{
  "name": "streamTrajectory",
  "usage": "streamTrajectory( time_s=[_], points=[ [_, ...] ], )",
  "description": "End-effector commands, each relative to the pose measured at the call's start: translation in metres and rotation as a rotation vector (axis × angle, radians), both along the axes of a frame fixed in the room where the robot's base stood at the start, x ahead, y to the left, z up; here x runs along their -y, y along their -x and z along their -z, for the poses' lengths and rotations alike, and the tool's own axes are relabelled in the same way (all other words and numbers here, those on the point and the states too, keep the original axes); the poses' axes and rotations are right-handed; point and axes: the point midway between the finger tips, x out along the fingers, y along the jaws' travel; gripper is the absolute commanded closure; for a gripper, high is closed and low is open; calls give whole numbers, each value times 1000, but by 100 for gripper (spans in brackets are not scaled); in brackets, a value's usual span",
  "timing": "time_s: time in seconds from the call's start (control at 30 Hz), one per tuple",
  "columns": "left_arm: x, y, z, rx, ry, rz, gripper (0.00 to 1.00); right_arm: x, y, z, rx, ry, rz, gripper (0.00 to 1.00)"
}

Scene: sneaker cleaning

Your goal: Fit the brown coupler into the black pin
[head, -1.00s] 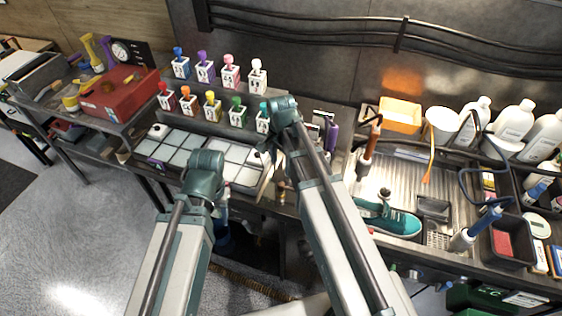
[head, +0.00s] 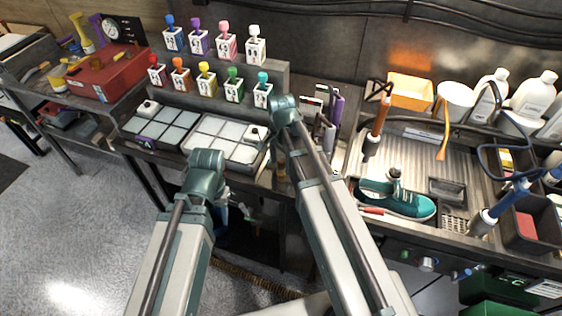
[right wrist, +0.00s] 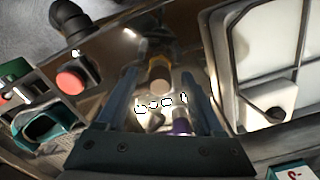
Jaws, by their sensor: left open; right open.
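In the right wrist view my right gripper (right wrist: 158,84) has its two blue fingers wide apart. A round brown-tan piece (right wrist: 158,75), possibly the coupler, shows beyond and between the fingertips; I see no contact. A thick black cylinder (right wrist: 70,20) stands at the upper left. In the head view my right gripper is mostly hidden behind its arm. My left gripper (head: 244,211) is small, partly hidden by its arm, open and low before the bench.
In the head view a pale compartment tray (head: 227,150) lies on the bench. A teal sneaker (head: 397,202) lies in the metal sink area. A red box (head: 107,74) is at the left. Floor is clear at lower left.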

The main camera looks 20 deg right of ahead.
Motion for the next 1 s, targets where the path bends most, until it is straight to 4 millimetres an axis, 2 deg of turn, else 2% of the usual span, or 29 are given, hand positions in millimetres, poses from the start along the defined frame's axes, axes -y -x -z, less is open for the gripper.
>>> streamTrajectory(
  time_s=[0.27,0.67,0.77,0.8,0.97,1.0],
  points=[
    [0,0,1,0,0,0,50,0,0,1,0,0,0,31],
    [0,0,1,0,0,0,50,0,0,1,0,0,0,100],
    [0,0,1,0,0,0,50,0,0,1,0,0,0,100],
    [0,0,1,0,0,0,50,0,0,1,0,0,0,70],
    [0,0,1,0,0,0,50,0,0,1,0,0,0,99],
    [0,0,1,0,0,0,50,0,0,1,0,0,0,100]
  ],
)
